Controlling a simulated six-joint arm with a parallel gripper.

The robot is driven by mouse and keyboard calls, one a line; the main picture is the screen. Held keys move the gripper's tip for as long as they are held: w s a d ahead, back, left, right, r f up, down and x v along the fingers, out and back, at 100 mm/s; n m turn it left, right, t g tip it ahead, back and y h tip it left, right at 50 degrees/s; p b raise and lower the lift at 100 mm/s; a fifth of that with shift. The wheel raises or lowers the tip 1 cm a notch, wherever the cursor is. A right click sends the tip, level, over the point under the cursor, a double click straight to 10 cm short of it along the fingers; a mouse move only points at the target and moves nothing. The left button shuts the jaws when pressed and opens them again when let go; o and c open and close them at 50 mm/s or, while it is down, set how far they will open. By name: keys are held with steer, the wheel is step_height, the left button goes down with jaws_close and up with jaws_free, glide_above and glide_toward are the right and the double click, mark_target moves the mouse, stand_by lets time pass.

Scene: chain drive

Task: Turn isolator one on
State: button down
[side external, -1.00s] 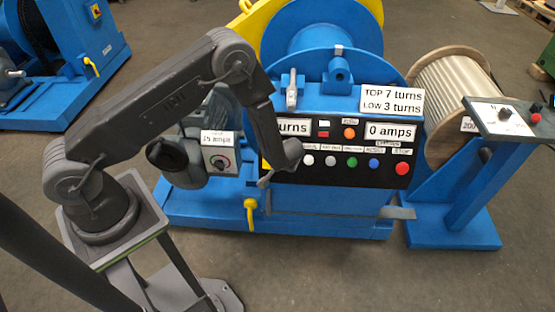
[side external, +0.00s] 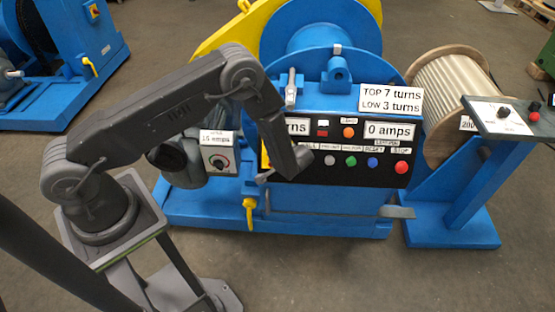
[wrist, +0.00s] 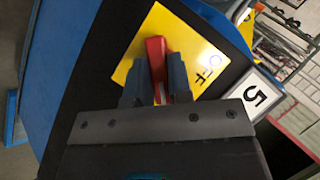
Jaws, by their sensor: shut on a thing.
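The isolator is a red handle (wrist: 156,52) on a yellow plate (wrist: 195,50) printed OFF, in the wrist view. My gripper (wrist: 157,78) is shut on the red handle, with one dark finger on each side. The handle stands nearly upright in that view, with the letters to its right. In the side external view, my gripper (side external: 266,176) is at the left end of the black control panel (side external: 335,178). Only a sliver of the yellow plate (side external: 264,156) shows there, and my arm hides the handle. I cannot read an isolator number.
A 15 amps dial box (side external: 219,158) stands left of my wrist. A yellow hook (side external: 249,210) hangs below. Open floor lies in front.

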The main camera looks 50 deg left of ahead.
steer(key=shift+w, duration=0.1)
steer(key=c, duration=1)
jaws_free()
steer(key=shift+c, duration=0.2)
steer(key=shift+r, duration=0.1)
steer(key=v, duration=1.3)
steer(key=shift+d+r, duration=0.25)
